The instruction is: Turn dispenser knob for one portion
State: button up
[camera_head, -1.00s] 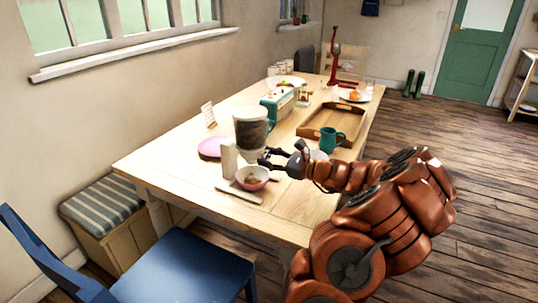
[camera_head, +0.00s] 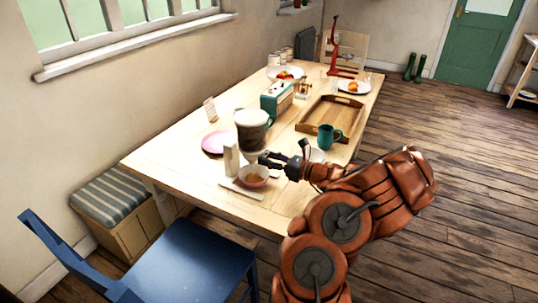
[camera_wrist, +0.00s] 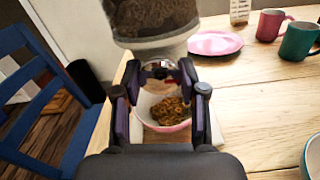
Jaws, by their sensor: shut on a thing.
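The cereal dispenser (camera_head: 252,120) stands on the table, with a clear hopper of brown cereal and a pale top. In the wrist view its hopper (camera_wrist: 155,22) fills the upper middle. My gripper (camera_head: 268,159) is at the dispenser's lower front, shut on the small knob (camera_wrist: 160,70), which shows between the fingertips. The fingers partly hide the knob, so its turn angle cannot be told. A pink bowl (camera_head: 264,183) stands below the gripper. In the wrist view it holds brown cereal (camera_wrist: 168,110).
A pink plate (camera_head: 217,142), a teal mug (camera_head: 328,136), a wooden tray (camera_head: 310,128) and a teal radio (camera_head: 275,102) are nearby. A blue chair (camera_head: 195,262) stands at the near table edge.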

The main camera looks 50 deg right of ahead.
dwell(0.4)
jog(key=o, duration=1.2)
jog(key=shift+c, duration=0.2)
jog(key=v, duration=1.2)
